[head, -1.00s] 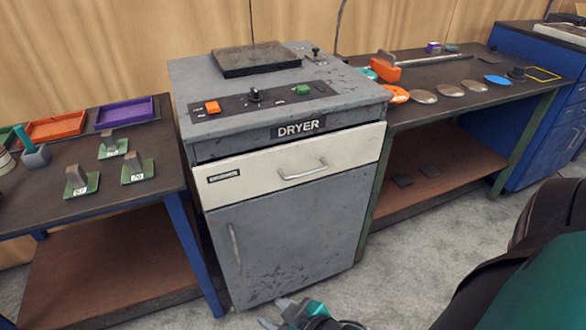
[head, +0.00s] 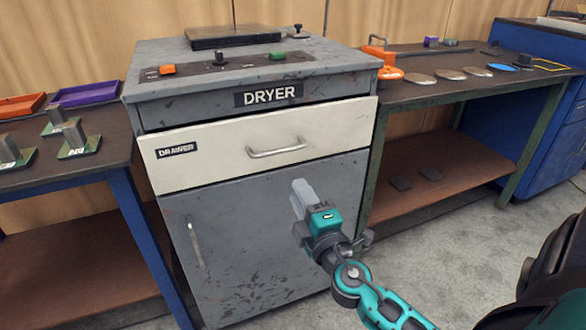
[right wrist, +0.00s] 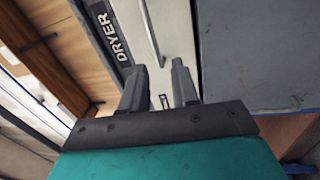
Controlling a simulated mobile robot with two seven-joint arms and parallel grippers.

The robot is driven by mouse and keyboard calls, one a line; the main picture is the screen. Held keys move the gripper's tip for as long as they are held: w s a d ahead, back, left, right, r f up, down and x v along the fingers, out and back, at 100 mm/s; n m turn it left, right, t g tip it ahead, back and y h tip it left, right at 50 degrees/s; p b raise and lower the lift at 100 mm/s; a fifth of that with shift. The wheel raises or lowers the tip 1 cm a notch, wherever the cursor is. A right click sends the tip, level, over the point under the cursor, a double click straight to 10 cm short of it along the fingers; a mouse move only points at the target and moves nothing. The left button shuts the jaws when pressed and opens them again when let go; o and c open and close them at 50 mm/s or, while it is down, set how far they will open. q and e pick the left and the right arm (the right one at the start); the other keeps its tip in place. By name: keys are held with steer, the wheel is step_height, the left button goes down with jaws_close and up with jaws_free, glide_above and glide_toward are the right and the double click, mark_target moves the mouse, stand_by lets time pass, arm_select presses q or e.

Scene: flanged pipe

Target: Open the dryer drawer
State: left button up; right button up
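The dryer is a grey worn cabinet (head: 260,240) with a cream drawer front (head: 215,150) under the DRYER label. The drawer looks closed. Its curved metal handle (head: 277,149) is at the middle of the front; in the right wrist view the handle (right wrist: 151,35) lies beyond the fingertips. My right gripper (head: 300,195) is in front of the dryer, below the handle and apart from it. In the right wrist view its two fingers (right wrist: 160,85) are spread with nothing between them. My left gripper is not in view.
A left table (head: 70,185) holds orange and purple trays (head: 85,94) and metal blocks on green plates. A right table (head: 430,95) holds several discs and an orange tool. The dryer's lower door has a vertical handle (head: 195,245). Floor is free at right.

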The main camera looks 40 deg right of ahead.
mark_target(280, 151)
steer(key=shift+n+t, duration=0.3)
steer(key=shift+n, duration=0.2)
steer(key=x, duration=0.4)
steer(key=p+x, duration=0.1)
steer(key=x, duration=0.4)
steer(key=p+x, duration=0.1)
steer(key=x, duration=0.3)
steer(key=shift+d+r, duration=0.3)
steer(key=shift+r, duration=0.05)
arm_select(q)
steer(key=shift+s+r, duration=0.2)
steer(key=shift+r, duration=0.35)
arm_select(e)
steer(key=shift+c, duration=0.3)
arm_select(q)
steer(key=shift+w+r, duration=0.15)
arm_select(e)
jaws_close()
